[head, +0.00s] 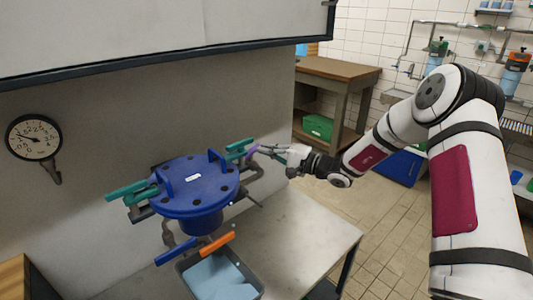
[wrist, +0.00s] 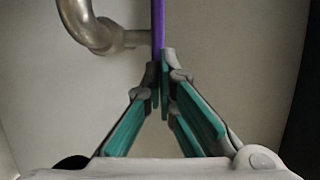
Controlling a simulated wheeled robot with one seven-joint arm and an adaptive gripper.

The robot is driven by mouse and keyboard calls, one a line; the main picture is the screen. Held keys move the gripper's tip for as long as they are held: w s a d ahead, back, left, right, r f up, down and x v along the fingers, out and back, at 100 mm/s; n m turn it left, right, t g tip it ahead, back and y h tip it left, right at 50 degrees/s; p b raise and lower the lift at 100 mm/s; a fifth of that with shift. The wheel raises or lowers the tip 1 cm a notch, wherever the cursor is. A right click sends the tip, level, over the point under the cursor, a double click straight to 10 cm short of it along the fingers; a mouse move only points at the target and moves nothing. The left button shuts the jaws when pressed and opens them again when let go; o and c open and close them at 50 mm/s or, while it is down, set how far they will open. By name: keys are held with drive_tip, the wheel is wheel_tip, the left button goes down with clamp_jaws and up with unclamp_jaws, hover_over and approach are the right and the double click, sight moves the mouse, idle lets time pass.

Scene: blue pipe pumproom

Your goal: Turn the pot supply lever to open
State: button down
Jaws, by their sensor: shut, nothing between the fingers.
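A blue lidded pot (head: 197,190) stands by the wall over a metal table, with several coloured levers around it. A purple lever (head: 252,153) is at its right side, beside my gripper (head: 266,149). In the wrist view the purple lever (wrist: 158,25) runs straight up from the fingertips, next to a bent metal pipe (wrist: 95,32). My gripper (wrist: 160,78) is shut, with its fingertips at the near end of the lever. I cannot tell whether they touch it. No readable label shows which lever is the pot supply.
Teal levers (head: 131,191) stick out left of the pot; another (head: 239,146) is close to my gripper. Blue (head: 175,252) and orange (head: 217,243) levers hang in front, above a grey bin (head: 184,265). The table's right part (head: 300,225) is bare. A gauge (head: 34,137) hangs left.

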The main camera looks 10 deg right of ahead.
sight(259, 144)
drive_tip(key=shift+w+n+g+y+b, duration=0.25)
drive_tip(key=shift+n+g+y+b, duration=0.25)
drive_tip(key=shift+g+b, duration=0.25)
drive_tip(key=w+n+g+y+b, duration=0.1)
drive_tip(key=n+g+b, duration=0.1)
drive_tip(key=g+b, duration=0.1)
drive_tip(key=w+n+g+y+b, duration=0.1)
drive_tip(key=n+g+b, duration=0.2)
drive_tip(key=g+b, duration=0.1)
drive_tip(key=w+a+n+g+y+b, duration=0.1)
drive_tip(key=n+g+b, duration=0.1)
drive_tip(key=g+b, duration=0.2)
drive_tip(key=shift+f+n+b, duration=0.1)
drive_tip(key=shift+n+b, duration=0.2)
drive_tip(key=shift+b, duration=0.15)
drive_tip(key=shift+w+a+b, duration=0.5)
drive_tip(key=shift+b, duration=0.1)
drive_tip(key=shift+w+a, duration=0.2)
drive_tip(key=shift+a, duration=0.45)
